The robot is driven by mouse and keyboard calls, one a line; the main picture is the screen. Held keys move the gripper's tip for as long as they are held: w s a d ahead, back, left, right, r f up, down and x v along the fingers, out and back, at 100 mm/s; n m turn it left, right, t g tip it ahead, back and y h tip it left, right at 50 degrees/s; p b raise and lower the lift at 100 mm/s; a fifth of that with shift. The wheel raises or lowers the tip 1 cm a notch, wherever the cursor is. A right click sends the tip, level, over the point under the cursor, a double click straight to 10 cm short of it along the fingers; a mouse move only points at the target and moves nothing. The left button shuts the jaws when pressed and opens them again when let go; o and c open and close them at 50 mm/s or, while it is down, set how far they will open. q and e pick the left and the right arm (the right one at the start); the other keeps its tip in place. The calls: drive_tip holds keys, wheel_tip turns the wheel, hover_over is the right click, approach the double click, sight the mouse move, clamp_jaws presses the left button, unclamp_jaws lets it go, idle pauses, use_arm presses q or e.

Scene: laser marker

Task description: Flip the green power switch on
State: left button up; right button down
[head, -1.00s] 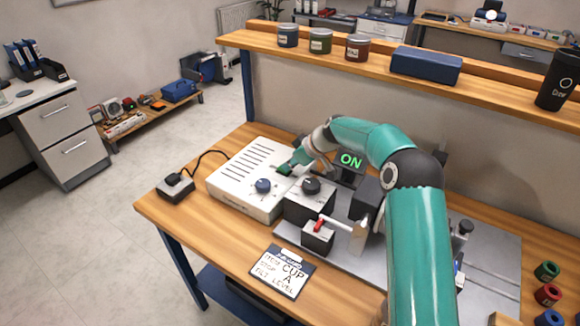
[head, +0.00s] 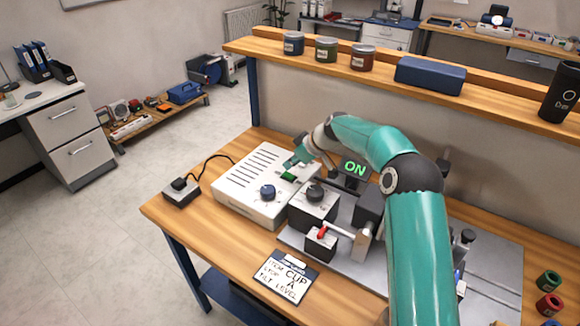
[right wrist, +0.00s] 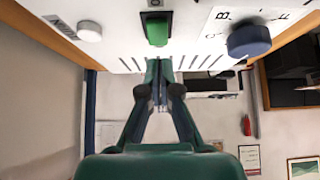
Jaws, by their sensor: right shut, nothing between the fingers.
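The green power switch (head: 288,178) sits on the top of the white control box (head: 232,192). It also shows in the right wrist view (right wrist: 157,30), bright green, just beyond my fingertips. My left gripper is not in view.
A blue knob (head: 267,192) is on the box, with a black knob (head: 315,193) on a dark unit to its right. A red-tipped lever (head: 323,232) and a clipboard card (head: 286,276) are in front. A shelf (head: 480,103) runs behind.

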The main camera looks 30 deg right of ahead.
sight(296, 181)
wheel_tip(296, 181, up, 3)
drive_tip(key=shift+s+d+f+p, duration=0.1)
drive_tip(key=shift+f+p, duration=0.05)
drive_tip(key=shift+p, duration=0.25)
drive_tip(key=shift+s+d+b, duration=0.35)
drive_tip(key=shift+s+b, duration=0.4)
drive_tip(key=shift+b, duration=0.05)
drive_tip(key=s+f+b+v, duration=0.1)
drive_tip(key=v, duration=0.7)
drive_tip(key=shift+d+b, duration=0.2)
drive_tip(key=shift+b, duration=0.2)
drive_tip(key=shift+s, duration=0.15)
